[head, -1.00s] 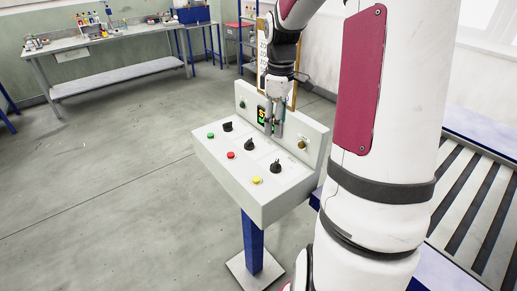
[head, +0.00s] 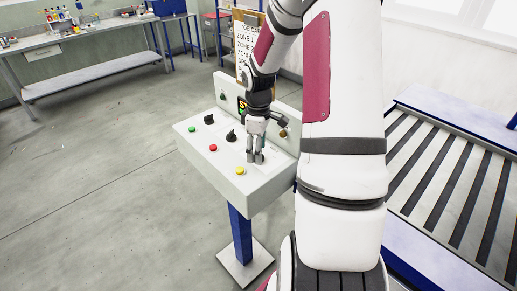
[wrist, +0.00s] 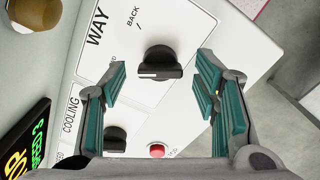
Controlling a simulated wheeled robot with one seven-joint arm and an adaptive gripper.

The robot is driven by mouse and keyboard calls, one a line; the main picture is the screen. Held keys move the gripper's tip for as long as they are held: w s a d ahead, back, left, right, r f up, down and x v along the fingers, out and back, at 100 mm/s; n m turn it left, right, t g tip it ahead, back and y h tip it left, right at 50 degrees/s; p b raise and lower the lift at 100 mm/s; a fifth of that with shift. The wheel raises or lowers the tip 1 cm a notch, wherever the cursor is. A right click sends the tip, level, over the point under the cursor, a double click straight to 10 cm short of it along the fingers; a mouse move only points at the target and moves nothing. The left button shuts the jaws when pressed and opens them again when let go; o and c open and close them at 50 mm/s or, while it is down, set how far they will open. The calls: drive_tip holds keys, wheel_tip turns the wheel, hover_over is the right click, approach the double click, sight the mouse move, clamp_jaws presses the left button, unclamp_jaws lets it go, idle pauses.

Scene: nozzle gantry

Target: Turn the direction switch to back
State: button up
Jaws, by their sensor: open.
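The direction switch (wrist: 162,62) is a black rotary knob on the white panel under the label "WAY". Its grip bar lies roughly across the wrist view, with a white line on the left part. The word "BACK" and a tick mark are printed up and left of it. My gripper (wrist: 163,88) is open, with one teal-padded finger on each side of the knob in that view. I see no clear contact.
The control box (head: 242,182) stands on a blue post. A second black knob (head: 231,135), a third (head: 208,119), a red button (head: 213,148) and a yellow button (head: 240,170) are nearby. A lit display (wrist: 27,138) and a brown knob (wrist: 33,12) are on the upright back panel.

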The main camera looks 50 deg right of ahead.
drive_tip(key=c, duration=1.2)
drive_tip(key=shift+m, duration=0.4)
drive_tip(key=m, duration=0.5)
drive_tip(key=shift+m, duration=0.4)
drive_tip(key=m+b, duration=0.1)
drive_tip(key=m, duration=0.4)
drive_tip(key=shift+m, duration=0.3)
drive_tip(key=o, duration=1.2)
